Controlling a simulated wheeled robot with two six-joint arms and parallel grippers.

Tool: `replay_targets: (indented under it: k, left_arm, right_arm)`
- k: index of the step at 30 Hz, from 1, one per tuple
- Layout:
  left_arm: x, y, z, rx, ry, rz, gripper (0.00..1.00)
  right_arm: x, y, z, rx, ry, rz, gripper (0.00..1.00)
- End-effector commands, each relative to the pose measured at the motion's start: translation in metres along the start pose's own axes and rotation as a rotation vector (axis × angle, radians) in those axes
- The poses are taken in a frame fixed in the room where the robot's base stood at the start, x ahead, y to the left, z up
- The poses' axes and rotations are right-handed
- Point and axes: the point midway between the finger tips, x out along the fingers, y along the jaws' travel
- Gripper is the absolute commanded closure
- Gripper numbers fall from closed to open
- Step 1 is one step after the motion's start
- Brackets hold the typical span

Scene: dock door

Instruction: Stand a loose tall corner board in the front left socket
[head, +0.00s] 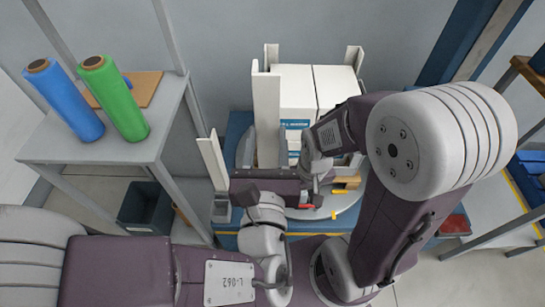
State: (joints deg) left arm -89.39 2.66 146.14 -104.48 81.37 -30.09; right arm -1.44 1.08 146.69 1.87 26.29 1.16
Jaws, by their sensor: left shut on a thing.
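A tall white corner board (267,118) stands upright at the front left corner of the white boxes (297,88). Its lower end is hidden behind my grippers, so I cannot see whether it sits in the front left socket. My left gripper (257,184) is shut on this board near its lower part. My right gripper (312,187) is close beside it on the right, below the boxes; its fingers are not clear. Another white board (213,162) leans in a grey holder (221,207) at the left. Two more boards show at the back left (271,54) and back right (354,57).
The boxes stand on a round grey plate (350,212) over a blue base. A grey table (158,125) at left holds blue (65,100) and green (115,100) film rolls. A dark bin (145,207) is beneath. Shelving (500,190) stands at right.

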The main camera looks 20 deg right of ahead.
Motion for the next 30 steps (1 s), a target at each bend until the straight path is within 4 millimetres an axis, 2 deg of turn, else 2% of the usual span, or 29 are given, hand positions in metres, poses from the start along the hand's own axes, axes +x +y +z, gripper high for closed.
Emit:
replay_targets:
  k: [2,12,18,20,21,30]
  left_arm:
    - [0.016,0.003,-0.003,-0.001,0.0,0.01,1.0]
    - [0.126,0.004,-0.004,0.0,0.0,0.01,1.0]
    - [0.171,0.003,-0.002,0.001,-0.002,0.006,1.0]
    - [0.182,0.003,-0.002,0.002,-0.001,0.006,1.0]
    - [0.179,0.002,-0.016,0.004,0.003,0.003,1.0]
    - [0.178,0.001,-0.08,0.004,0.003,0.002,1.0]
  right_arm:
    - [0.006,0.0,0.001,0.0,0.0,0.0,0.64]
    - [0.024,0.001,0.002,0.0,0.0,0.0,0.64]
    - [0.028,0.001,0.003,0.0,0.0,0.0,0.64]
    - [0.029,0.001,0.003,0.0,0.0,0.0,0.64]
    - [0.036,0.001,0.004,0.0,0.0,0.0,0.64]
    - [0.063,0.001,0.006,0.0,0.0,0.0,0.64]
